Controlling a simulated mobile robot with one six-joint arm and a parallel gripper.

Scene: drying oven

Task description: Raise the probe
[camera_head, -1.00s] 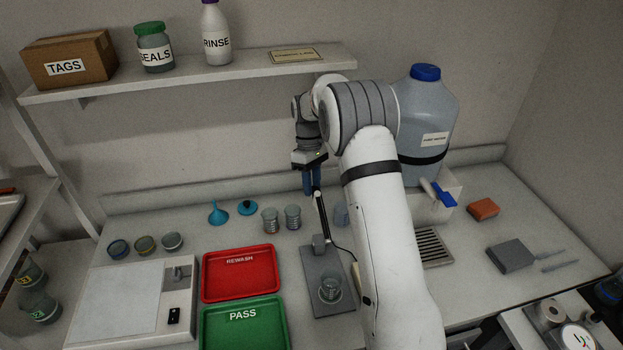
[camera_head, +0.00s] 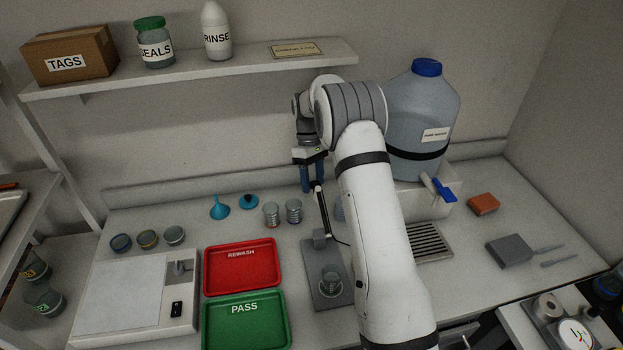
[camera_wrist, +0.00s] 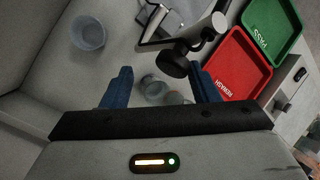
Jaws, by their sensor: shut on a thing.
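The probe (camera_head: 323,210) is a slim black-and-silver arm standing steeply up from a hinge on a grey stand plate (camera_head: 318,260). A clear beaker (camera_head: 330,282) stands on the plate. My gripper (camera_head: 312,185), with blue fingers, is at the probe's upper end. In the wrist view the probe's round black end (camera_wrist: 173,64) shows between the fingers of my gripper (camera_wrist: 160,76), closer to the right one. My gripper is shut on the probe; the exact contact is hard to see. My arm hides part of the bench to the right.
Two clear cups (camera_head: 293,210) stand just left of the probe. A red REWASH tray (camera_head: 242,281) and a green PASS tray (camera_head: 244,325) lie left of the stand. A large water jug (camera_head: 422,105) stands behind my arm at right. A shelf (camera_head: 190,72) runs above.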

